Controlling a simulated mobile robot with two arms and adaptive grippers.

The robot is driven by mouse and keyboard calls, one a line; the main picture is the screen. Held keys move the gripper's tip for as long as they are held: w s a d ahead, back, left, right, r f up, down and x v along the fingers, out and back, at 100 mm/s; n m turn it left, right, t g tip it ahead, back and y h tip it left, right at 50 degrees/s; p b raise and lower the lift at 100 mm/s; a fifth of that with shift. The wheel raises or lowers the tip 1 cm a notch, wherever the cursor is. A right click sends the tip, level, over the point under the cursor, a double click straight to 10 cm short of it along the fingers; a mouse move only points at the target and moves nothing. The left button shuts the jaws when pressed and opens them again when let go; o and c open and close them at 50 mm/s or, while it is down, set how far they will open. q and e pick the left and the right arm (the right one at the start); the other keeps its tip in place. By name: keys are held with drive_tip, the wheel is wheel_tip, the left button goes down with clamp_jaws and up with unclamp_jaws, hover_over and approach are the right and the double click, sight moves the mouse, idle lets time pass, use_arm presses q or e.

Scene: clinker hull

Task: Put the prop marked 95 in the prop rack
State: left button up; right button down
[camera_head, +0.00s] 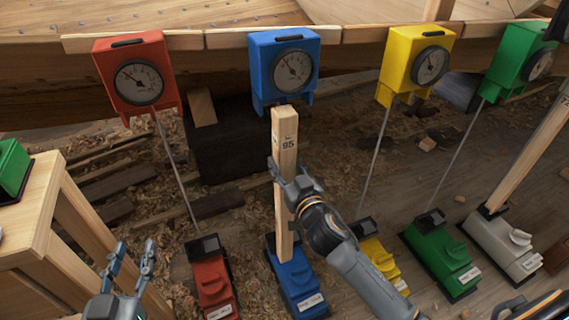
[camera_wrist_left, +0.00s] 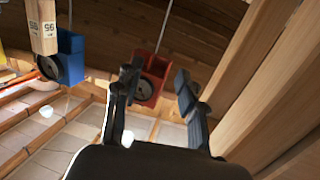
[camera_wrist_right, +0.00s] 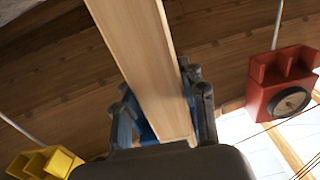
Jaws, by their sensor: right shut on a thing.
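The prop marked 95 (camera_head: 286,150) is a pale wooden post. It stands nearly upright in front of the blue gauge box (camera_head: 284,68), its lower end at the blue base unit (camera_head: 298,283). I cannot tell whether it touches either. My right gripper (camera_head: 290,187) is shut around its middle; the prop also runs between the fingers in the right wrist view (camera_wrist_right: 140,60). The marked end shows in the left wrist view (camera_wrist_left: 42,28). My left gripper (camera_head: 130,262) is open and empty at the lower left. I cannot make out a prop rack.
Red (camera_head: 135,80), yellow (camera_head: 415,62) and green (camera_head: 515,62) gauge boxes hang along the hull, with thin rods down to base units. Another prop (camera_head: 530,155) stands on a white base (camera_head: 500,243). A wooden stand (camera_head: 45,205) is at the left. Shavings litter the ground.

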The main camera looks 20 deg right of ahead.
use_arm(q)
drive_tip(key=s+a+f+g+y+p, duration=0.1)
drive_tip(key=s+a+f+g+p, duration=0.1)
drive_tip(key=s+f+g, duration=0.4)
drive_tip(key=s+a+f+g+y+p, duration=0.2)
drive_tip(key=s+a+f+g+p, duration=0.1)
drive_tip(key=s+f+g, duration=0.4)
drive_tip(key=shift+s+a+f+n+y, duration=0.3)
drive_tip(key=shift+s+a+f, duration=0.35)
drive_tip(key=shift+s, duration=1)
idle(1.5)
